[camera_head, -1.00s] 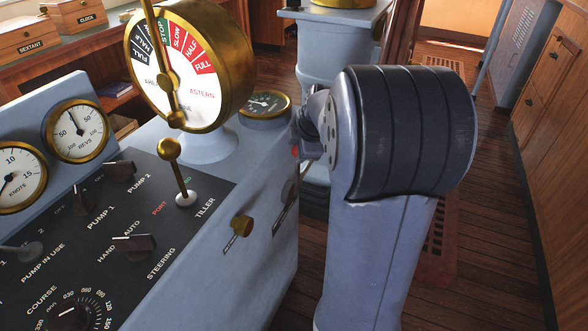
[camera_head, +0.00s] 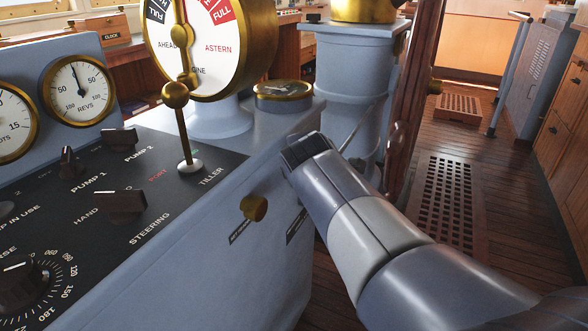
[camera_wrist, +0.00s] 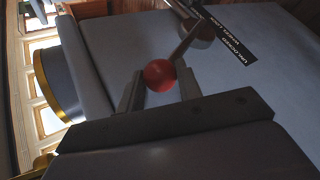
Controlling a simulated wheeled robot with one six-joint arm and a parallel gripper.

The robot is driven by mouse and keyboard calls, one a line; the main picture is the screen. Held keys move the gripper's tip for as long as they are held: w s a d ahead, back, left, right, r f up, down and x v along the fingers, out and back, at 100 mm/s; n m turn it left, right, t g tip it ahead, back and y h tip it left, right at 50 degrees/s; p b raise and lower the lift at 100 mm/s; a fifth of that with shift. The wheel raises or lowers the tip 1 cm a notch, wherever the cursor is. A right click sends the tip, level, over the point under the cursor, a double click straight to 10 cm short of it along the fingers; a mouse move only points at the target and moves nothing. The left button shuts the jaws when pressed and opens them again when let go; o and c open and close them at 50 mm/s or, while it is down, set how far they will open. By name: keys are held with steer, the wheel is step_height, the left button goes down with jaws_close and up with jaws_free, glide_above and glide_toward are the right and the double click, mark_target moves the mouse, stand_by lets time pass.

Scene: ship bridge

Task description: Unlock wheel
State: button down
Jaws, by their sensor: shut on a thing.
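The wheel lock lever, a thin metal rod with a red ball knob (camera_wrist: 160,75), shows in the wrist view. It comes out of a round dark pivot (camera_wrist: 198,33) on the console's blue-grey side. A black label (camera_wrist: 225,38) beside the pivot reads "UNLOCKED" and "WHEEL LOCK". My gripper (camera_wrist: 160,84) has its two fingers on either side of the red knob, shut on it. In the head view my arm hides the knob and gripper fingers. The wooden wheel (camera_head: 412,90) shows partly, edge-on, behind my arm.
The console (camera_head: 235,280) stands left of my arm, with a brass knob (camera_head: 254,208) on its side and a tiller lever (camera_head: 182,130) on top. A brass engine telegraph (camera_head: 205,45) rises behind. Wooden floor with a grating (camera_head: 447,200) is open on the right.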

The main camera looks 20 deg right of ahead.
steer(key=shift+s+a+f+t+h+b, duration=0.35)
steer(key=shift+a+f+b, duration=0.1)
steer(key=shift+b, duration=0.75)
steer(key=c, duration=1)
jaws_free()
steer(key=shift+s+r, duration=0.1)
steer(key=shift+r, duration=0.05)
